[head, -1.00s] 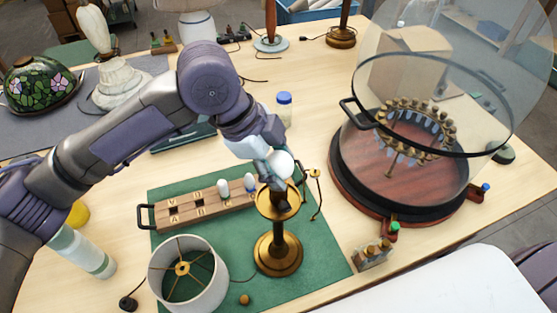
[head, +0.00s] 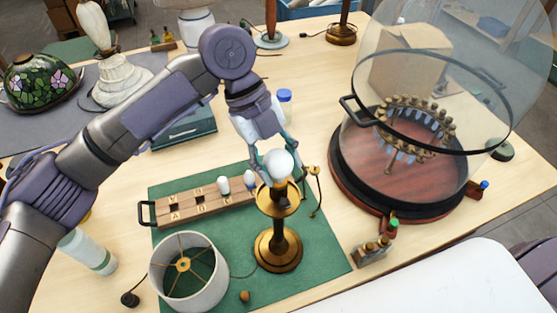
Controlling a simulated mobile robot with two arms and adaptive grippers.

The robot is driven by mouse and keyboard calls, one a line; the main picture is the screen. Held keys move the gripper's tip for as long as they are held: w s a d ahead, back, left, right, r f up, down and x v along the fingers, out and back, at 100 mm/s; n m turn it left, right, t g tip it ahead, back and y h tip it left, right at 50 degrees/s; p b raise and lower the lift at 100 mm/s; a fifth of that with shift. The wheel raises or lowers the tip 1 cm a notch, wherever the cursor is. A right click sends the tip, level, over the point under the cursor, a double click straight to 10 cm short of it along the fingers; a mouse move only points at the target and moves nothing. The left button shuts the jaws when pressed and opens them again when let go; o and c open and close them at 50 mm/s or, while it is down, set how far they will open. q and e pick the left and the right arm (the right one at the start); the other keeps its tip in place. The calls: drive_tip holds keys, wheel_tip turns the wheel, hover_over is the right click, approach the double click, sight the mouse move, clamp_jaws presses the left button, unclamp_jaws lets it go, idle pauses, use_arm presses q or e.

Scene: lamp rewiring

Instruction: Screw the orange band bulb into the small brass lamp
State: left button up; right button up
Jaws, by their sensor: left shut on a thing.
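The brass lamp (head: 279,250) stands upright on the green mat (head: 322,262), with a round base and a wider cup near its top. A round white bulb (head: 279,164) is at the top of the lamp, over the cup. My left gripper (head: 268,168) reaches down from behind and is shut on this bulb. The bulb's lower end and the socket are partly hidden, so I cannot tell how far it is seated. No orange band shows clearly on it. My right gripper is not in view.
A wooden rack (head: 195,203) with two small bulbs stands left of the lamp. A white shade (head: 188,272) lies in front of it. A glass-domed carousel (head: 405,170) stands at right. A blue-capped jar (head: 285,103) stands behind. The mat's front right is clear.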

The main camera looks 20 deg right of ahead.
use_arm(q)
drive_tip(key=m+y, duration=0.1)
drive_tip(key=m, duration=0.3)
drive_tip(key=shift+d+m+g+y, duration=0.1)
drive_tip(key=shift+m+g+y, duration=0.3)
drive_tip(key=shift+m+y, duration=0.6)
drive_tip(key=shift+m, duration=0.7)
drive_tip(key=shift+m, duration=0.3)
drive_tip(key=m+y, duration=0.2)
drive_tip(key=m, duration=0.2)
drive_tip(key=m+t+y, duration=0.1)
drive_tip(key=m, duration=0.2)
drive_tip(key=shift+m, duration=0.3)
drive_tip(key=o, duration=1.2)
drive_tip(key=shift+c, duration=0.2)
